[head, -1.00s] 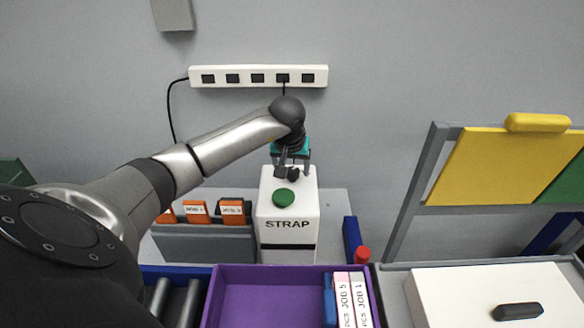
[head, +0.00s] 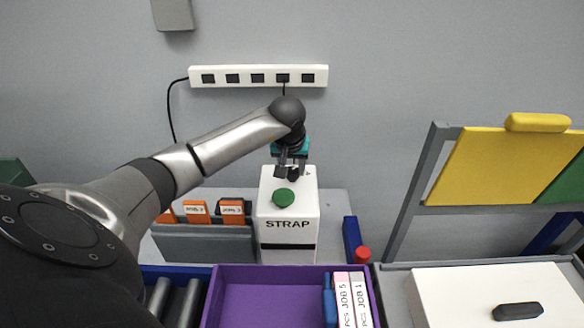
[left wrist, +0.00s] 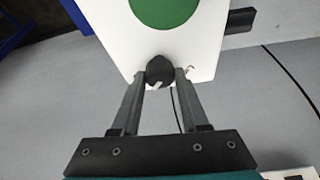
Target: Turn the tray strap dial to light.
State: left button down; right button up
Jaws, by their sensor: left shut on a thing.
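The white strap box (head: 288,235), labelled STRAP, stands behind the purple tray. A green round button (head: 283,198) sits on its top and also shows in the left wrist view (left wrist: 165,10). The black strap dial (left wrist: 160,69) is at the box's top edge, with a pale pointer mark on it. My left gripper (head: 291,173) reaches down over the back of the box. In the left wrist view its fingertips (left wrist: 160,74) are shut on the dial, one on each side. The dial's printed settings are mostly hidden; a small mark shows beside the right finger. My right gripper is not in view.
A purple tray (head: 265,295) with upright job folders (head: 344,300) is in front. A grey rack with orange-tabbed cards (head: 196,211) stands left of the box. A red knob (head: 362,254) is to the right. A power strip (head: 258,76) is on the wall behind.

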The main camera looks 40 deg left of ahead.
pick_arm(q)
jog(key=shift+n, duration=0.3)
jog(key=n, duration=0.2)
jog(key=n+g+y, duration=0.1)
jog(key=shift+w+d+r+n+b, duration=0.1)
jog(key=shift+w+n+b, duration=0.05)
jog(key=shift+n+b, duration=0.25)
jog(key=n, duration=0.2)
jog(key=n+g+y, duration=0.1)
jog(key=n, duration=0.1)
jog(key=shift+w+g, duration=0.15)
jog(key=shift+g, duration=0.15)
jog(key=n+g, duration=0.1)
jog(key=n, duration=0.3)
jog(key=shift+w+b, duration=0.1)
jog(key=shift+b, duration=0.3)
jog(key=shift+n+g+b, duration=0.45)
jog(key=shift+n+g, duration=0.45)
jog(key=shift+n, duration=0.7)
jog(key=shift+c, duration=2.1)
grip_release()
